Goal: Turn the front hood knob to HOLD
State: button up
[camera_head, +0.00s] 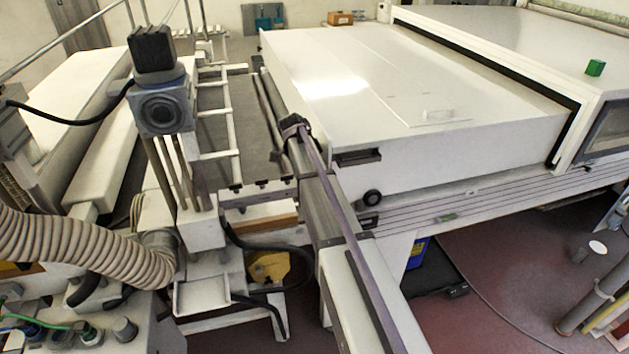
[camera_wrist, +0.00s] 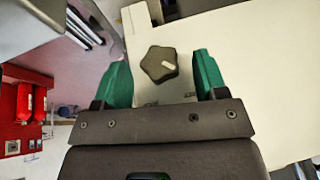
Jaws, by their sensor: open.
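A dark, lobed knob (camera_wrist: 159,63) with a short white mark shows in the wrist view on a cream panel (camera_wrist: 240,65). Its mark sits on the right part of the knob, slanting down to the right. My gripper (camera_wrist: 161,68) is open, with one green finger to the left of the knob and one to the right. Gaps show on both sides, so the fingers are not closed on it. No HOLD label can be read. In the head view a small round black knob (camera_head: 372,198) is on the white hood's (camera_head: 440,160) front side; my gripper cannot be made out there.
A green block (camera_head: 595,67) lies on the white housing at the right. A slatted conveyor frame (camera_head: 215,120) and a ribbed hose (camera_head: 85,245) are at the left. Red equipment (camera_wrist: 22,105) stands at the left of the wrist view.

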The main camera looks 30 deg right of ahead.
jog(key=shift+x, duration=0.9)
jog(key=shift+r, duration=0.1)
jog(key=c, duration=0.9)
